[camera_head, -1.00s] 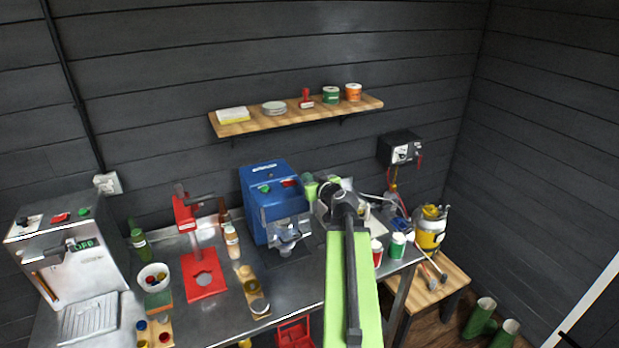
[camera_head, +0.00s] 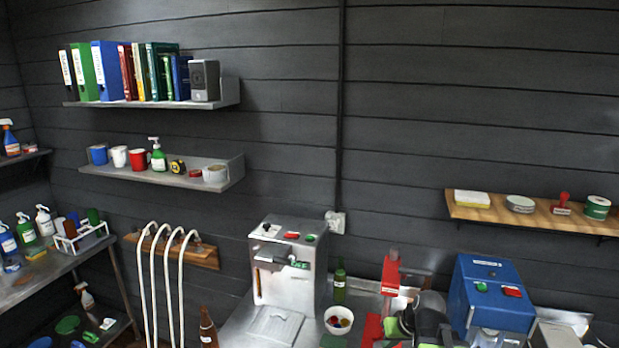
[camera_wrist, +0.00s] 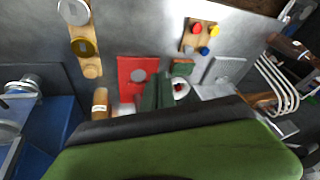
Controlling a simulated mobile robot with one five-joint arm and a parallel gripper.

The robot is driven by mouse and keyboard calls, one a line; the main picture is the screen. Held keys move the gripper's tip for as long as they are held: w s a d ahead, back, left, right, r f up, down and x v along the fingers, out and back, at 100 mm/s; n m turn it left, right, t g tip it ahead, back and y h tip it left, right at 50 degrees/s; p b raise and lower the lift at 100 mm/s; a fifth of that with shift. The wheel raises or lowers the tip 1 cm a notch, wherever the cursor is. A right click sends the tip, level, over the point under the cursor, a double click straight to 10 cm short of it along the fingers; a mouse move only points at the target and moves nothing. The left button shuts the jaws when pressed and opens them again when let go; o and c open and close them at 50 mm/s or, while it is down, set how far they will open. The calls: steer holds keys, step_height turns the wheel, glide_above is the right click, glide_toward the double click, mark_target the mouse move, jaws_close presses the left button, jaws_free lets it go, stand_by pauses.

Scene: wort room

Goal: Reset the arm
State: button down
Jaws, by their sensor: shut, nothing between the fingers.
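My gripper (camera_wrist: 157,92) shows in the wrist view as two dark green fingers lying together, with nothing between them. It is over the metal bench, in front of the red press base (camera_wrist: 137,72) and beside a white bowl (camera_wrist: 181,88). In the head view my arm shows low at the right as black and green parts, in front of the red press (camera_head: 391,280) and left of the blue machine (camera_head: 492,292). The fingertips are hard to make out in that view.
A steel machine (camera_head: 288,262), a green bottle (camera_head: 339,283) and the bowl (camera_head: 338,320) stand on the bench left of my arm. A wooden shelf (camera_head: 480,212) hangs at right. White hoses (camera_head: 165,275) hang on the wall.

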steer(key=s+a+f+g+h, duration=0.3)
steer(key=s+a+g, duration=0.1)
steer(key=s+a, duration=0.25)
step_height(320, 180, down, 15)
steer(key=s+b, duration=0.2)
steer(key=b, duration=1.4)
steer(key=shift+a+m+y, duration=0.2)
steer(key=shift+m+y, duration=0.1)
